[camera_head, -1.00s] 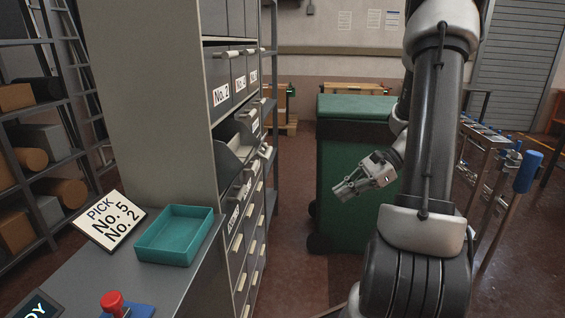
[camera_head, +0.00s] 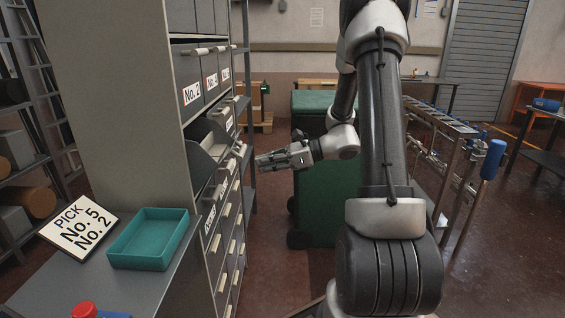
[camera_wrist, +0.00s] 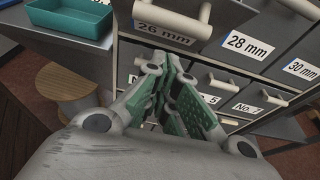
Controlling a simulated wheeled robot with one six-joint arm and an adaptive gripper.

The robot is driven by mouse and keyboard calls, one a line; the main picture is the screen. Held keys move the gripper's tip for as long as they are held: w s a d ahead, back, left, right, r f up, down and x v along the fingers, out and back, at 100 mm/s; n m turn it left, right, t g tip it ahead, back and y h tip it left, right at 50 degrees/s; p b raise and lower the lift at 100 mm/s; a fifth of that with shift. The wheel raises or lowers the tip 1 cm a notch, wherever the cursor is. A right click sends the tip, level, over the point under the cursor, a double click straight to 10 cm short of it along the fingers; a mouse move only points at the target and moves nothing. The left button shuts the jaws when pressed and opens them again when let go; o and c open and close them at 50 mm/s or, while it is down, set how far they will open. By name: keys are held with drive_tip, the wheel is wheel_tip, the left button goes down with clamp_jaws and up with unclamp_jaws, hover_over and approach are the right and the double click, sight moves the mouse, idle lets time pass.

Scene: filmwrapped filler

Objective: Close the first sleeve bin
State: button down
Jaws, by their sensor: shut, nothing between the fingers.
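A grey bin (camera_head: 204,158) in the cabinet's middle row stands pulled out past its neighbours in the head view. In the wrist view a bin front labelled 26 mm (camera_wrist: 148,35) has a pale bar handle and juts out at the top; I take it as the first sleeve bin. The 28 mm bin (camera_wrist: 258,58) and 30 mm bin (camera_wrist: 303,80) are right of it. My gripper (camera_head: 262,163) is shut and empty, to the right of the open bin in the head view. Its green-padded fingers also show in the wrist view (camera_wrist: 172,70); I cannot tell whether they touch anything.
The tall cabinet (camera_head: 115,100) holds several other labelled bins. A teal tray (camera_head: 150,240) and a PICK card (camera_head: 78,227) sit on the grey bench (camera_head: 55,290). A green wheeled container (camera_head: 330,205) stands behind my arm. A roller conveyor (camera_head: 440,120) is on the right.

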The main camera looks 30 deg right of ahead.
drive_tip(key=shift+w+a+r, duration=0.3)
drive_tip(key=shift+a+r, duration=0.1)
drive_tip(key=shift+a, duration=0.15)
drive_tip(key=shift+w+a+r, duration=0.25)
drive_tip(key=shift+a+r, duration=0.1)
drive_tip(key=shift+a, duration=0.15)
drive_tip(key=shift+r, duration=0.1)
drive_tip(key=w+a+r+g+h, duration=0.1)
drive_tip(key=a+r+h, duration=0.1)
drive_tip(key=r, duration=0.1)
drive_tip(key=w+a+r+g+h, duration=0.1)
drive_tip(key=a+r+h, duration=0.1)
drive_tip(key=r, duration=0.1)
drive_tip(key=w+a+r+g+h, duration=0.1)
drive_tip(key=a+r+h, duration=0.1)
drive_tip(key=r, duration=0.1)
drive_tip(key=shift+w+a, duration=0.3)
drive_tip(key=shift+w, duration=0.05)
drive_tip(key=shift+w+a+r, duration=0.5)
drive_tip(key=shift+a+r, duration=0.05)
drive_tip(key=shift+a, duration=0.25)
drive_tip(key=shift+d, duration=0.1)
